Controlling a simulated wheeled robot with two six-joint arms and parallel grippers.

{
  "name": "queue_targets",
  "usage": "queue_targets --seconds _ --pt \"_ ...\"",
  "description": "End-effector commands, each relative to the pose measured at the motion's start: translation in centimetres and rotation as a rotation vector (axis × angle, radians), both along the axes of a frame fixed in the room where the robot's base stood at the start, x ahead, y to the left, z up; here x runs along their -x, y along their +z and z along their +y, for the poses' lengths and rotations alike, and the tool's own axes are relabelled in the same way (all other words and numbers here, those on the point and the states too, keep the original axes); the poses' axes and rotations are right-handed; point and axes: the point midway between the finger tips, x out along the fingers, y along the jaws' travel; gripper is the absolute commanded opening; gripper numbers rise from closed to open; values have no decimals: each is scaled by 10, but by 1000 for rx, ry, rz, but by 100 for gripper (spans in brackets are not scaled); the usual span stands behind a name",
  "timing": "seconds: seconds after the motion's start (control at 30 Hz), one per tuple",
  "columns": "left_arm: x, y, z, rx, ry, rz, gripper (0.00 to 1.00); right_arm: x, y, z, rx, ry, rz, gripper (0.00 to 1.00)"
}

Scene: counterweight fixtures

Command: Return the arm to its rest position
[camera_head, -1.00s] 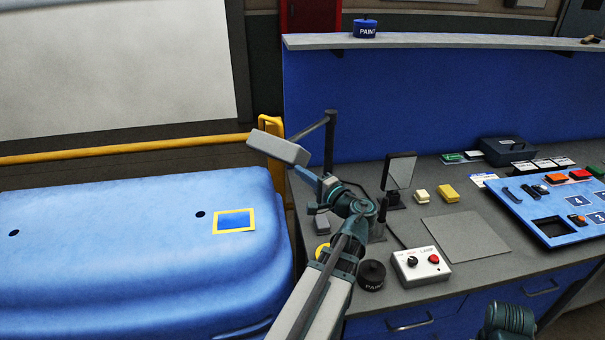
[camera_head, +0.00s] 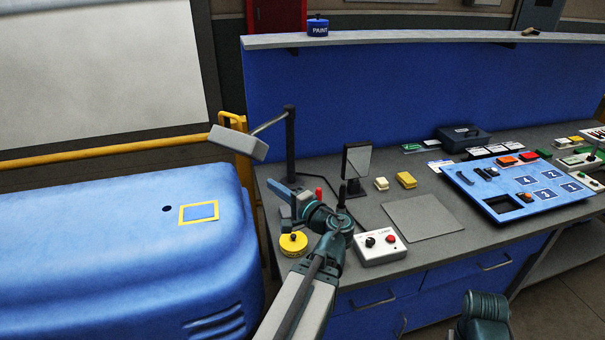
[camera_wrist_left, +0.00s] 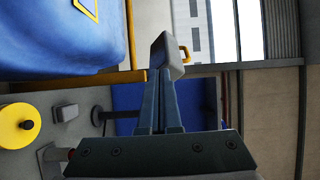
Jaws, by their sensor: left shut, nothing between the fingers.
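My left arm comes up from the bottom of the head view. Its gripper (camera_head: 273,184) points up and left over the left end of the grey bench (camera_head: 385,226), below a desk lamp (camera_head: 238,142). The fingers are together and hold nothing. In the left wrist view the closed gripper (camera_wrist_left: 157,72) points up the picture, with the pale lamp head at its tips; I cannot tell whether they touch. Of my right arm only a dark teal part (camera_head: 483,315) shows at the bottom edge, without fingers.
A yellow tin (camera_head: 293,243) and a white control box (camera_head: 380,247) stand near my left wrist. A mirror on a stand (camera_head: 357,162) is behind. A blue panel (camera_head: 530,184) lies at the right. A large blue body (camera_head: 110,250) fills the left.

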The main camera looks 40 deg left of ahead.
Motion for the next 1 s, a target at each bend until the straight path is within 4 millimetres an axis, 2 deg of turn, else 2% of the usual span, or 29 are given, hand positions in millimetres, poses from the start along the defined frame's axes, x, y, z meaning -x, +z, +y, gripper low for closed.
queue_targets --seconds 0.23,0.37,0.47,0.6,0.67,0.7,0.8,0.9,1.0 --pt "-1 -3 -3 15 -3 -4 0 0 0 0 0 0 0 0" --pt "-11 -31 -28 140 -20 -29 0 0 -2 0 0 0 0 0" --pt "-21 -73 -72 334 -40 -45 0 0 -4 0 0 0 0 0" --pt "-28 -135 -154 640 -65 -16 0 0 -6 0 0 0 0 0" --pt "-26 -157 -192 763 -75 15 0 0 -7 0 0 0 0 0" --pt "-23 -170 -219 843 -80 41 0 0 -7 0 0 0 0 0" --pt "-12 -197 -282 1025 -92 120 0 0 -9 0 0 0 0 0" --pt "5 -214 -338 1177 -100 206 0 0 -10 0 0 0 0 0" --pt "22 -224 -382 1291 -105 286 0 0 -11 0 0 0 0 0"
